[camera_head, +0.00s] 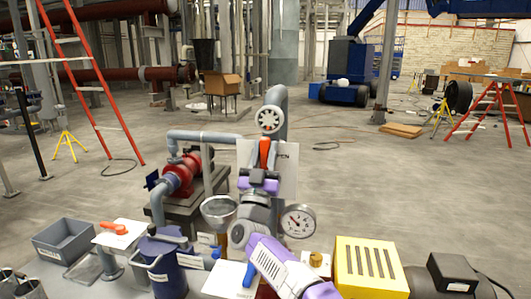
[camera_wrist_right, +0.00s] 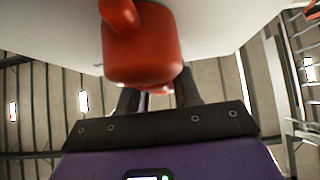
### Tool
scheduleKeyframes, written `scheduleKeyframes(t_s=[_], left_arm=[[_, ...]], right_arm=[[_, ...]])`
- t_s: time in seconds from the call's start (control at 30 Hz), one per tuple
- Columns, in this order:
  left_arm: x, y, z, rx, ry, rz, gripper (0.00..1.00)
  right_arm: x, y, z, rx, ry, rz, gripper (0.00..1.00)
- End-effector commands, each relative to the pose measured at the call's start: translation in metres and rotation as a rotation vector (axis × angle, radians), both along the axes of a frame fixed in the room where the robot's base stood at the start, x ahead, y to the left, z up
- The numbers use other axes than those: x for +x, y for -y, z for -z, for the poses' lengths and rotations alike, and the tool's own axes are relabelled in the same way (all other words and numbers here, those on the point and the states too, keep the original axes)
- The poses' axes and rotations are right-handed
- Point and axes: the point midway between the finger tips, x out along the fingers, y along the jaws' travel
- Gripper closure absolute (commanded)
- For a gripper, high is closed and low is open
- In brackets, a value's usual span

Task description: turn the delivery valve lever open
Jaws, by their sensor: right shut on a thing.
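An orange-red lever (camera_head: 265,153) stands upright in front of a white plate (camera_head: 287,178) on the pipework in the middle of the head view. The fingertips' contact is partly hidden behind the lever. My left gripper is not in view.
Another orange lever (camera_head: 114,228), a blue vessel (camera_head: 166,264) and a yellow slotted box (camera_head: 370,268) stand nearby. A red pump (camera_head: 183,175) is behind left.

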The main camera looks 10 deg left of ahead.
Motion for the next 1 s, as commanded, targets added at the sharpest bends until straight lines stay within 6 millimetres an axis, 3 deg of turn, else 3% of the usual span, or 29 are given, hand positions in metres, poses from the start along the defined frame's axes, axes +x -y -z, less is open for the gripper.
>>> scheduleKeyframes(t_s=[0.37,0.4,0.5,1.0], left_arm=[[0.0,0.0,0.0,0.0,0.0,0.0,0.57],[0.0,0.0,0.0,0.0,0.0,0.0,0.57],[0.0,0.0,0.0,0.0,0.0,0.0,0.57],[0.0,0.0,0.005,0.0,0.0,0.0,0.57]], right_arm=[[-0.001,0.002,-0.002,0.014,0.005,-0.004,1.0],[-0.001,0.002,-0.002,0.014,0.005,-0.004,0.61],[-0.001,0.002,-0.002,0.012,0.003,-0.003,0.47],[-0.01,-0.001,0.009,0.007,0.001,-0.004,0.47]])
